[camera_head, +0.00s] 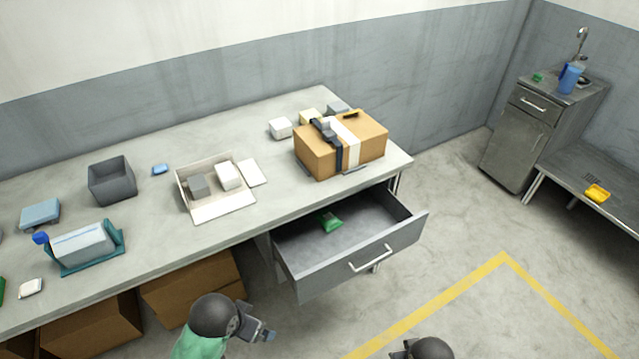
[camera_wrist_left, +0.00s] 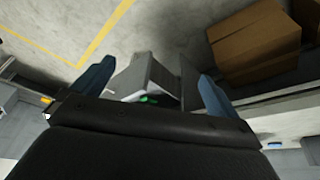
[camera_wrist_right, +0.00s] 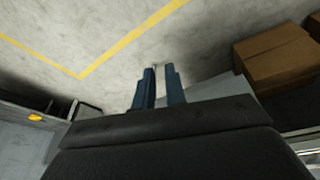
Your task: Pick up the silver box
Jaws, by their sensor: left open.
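No single thing is plainly a silver box. Grey candidates are a small grey block (camera_head: 198,185) inside an open white box (camera_head: 222,211), a grey block (camera_head: 338,108) at the back right of the table, and a dark grey open box (camera_head: 112,182) at the left. A pale grey box (camera_head: 82,245) lies on a teal tray (camera_head: 92,263) at the front left. My left gripper (camera_head: 268,336) is open and empty, below the table's front edge; its spread fingers show in the left wrist view (camera_wrist_left: 154,84). My right gripper (camera_wrist_right: 160,75) has its fingers nearly together, with nothing between them.
A drawer (camera_head: 350,269) stands pulled out from the table (camera_head: 265,152), with a green item (camera_head: 329,221) inside. A large cardboard box (camera_head: 365,145) stands at the table's right end. Cardboard boxes (camera_head: 192,287) sit below. The floor on the right is clear around a yellow line (camera_head: 450,290).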

